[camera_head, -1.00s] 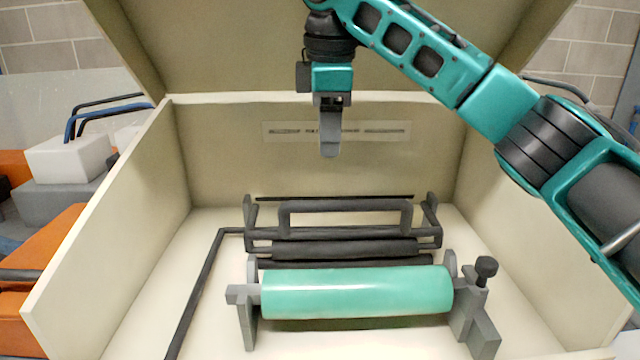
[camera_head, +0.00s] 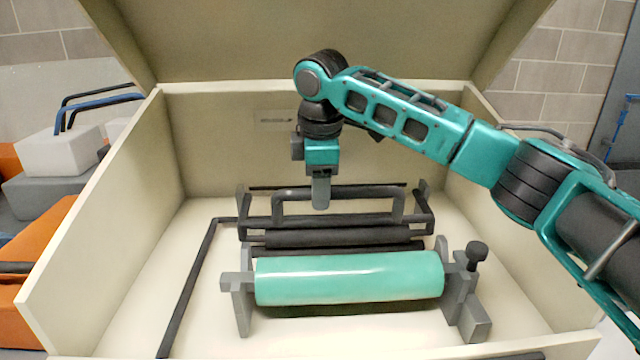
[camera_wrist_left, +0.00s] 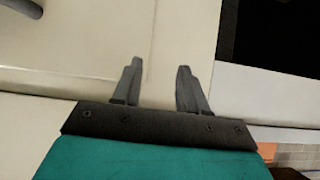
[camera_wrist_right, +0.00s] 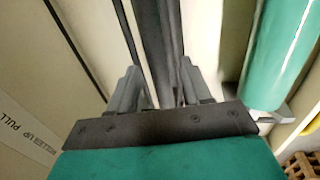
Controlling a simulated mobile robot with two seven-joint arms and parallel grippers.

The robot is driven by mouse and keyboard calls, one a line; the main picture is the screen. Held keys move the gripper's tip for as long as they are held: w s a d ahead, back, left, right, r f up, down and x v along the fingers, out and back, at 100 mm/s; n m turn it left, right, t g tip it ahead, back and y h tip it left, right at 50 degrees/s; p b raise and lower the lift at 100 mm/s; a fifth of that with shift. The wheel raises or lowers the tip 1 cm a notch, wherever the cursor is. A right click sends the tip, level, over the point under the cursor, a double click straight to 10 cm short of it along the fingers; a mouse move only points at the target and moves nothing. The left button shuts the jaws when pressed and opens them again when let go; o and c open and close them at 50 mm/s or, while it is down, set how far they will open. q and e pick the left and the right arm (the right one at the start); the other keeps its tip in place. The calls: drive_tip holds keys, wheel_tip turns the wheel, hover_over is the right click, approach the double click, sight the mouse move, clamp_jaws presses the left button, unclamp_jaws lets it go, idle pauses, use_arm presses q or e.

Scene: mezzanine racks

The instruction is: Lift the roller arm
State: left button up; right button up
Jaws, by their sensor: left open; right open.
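The roller arm (camera_head: 365,193) is a dark bar frame with a raised handle, lying low at the back of the cream box behind a green roller (camera_head: 345,278). My right gripper (camera_head: 321,200) points down at the handle. It is open, and in the right wrist view a dark bar (camera_wrist_right: 156,35) runs between its fingers. I cannot tell whether the fingers touch it. My left gripper (camera_wrist_left: 158,68) is open and empty over pale panels in the left wrist view; it is outside the head view.
The box's left side wall (camera_head: 95,205) and raised lid (camera_head: 320,40) surround the workspace. Grey brackets hold the roller, with a dark knob (camera_head: 477,250) at the right. A long dark rod (camera_head: 188,290) lies along the left floor. A label (camera_wrist_right: 25,130) shows in the right wrist view.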

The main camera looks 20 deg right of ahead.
clamp_jaws()
idle(0.4)
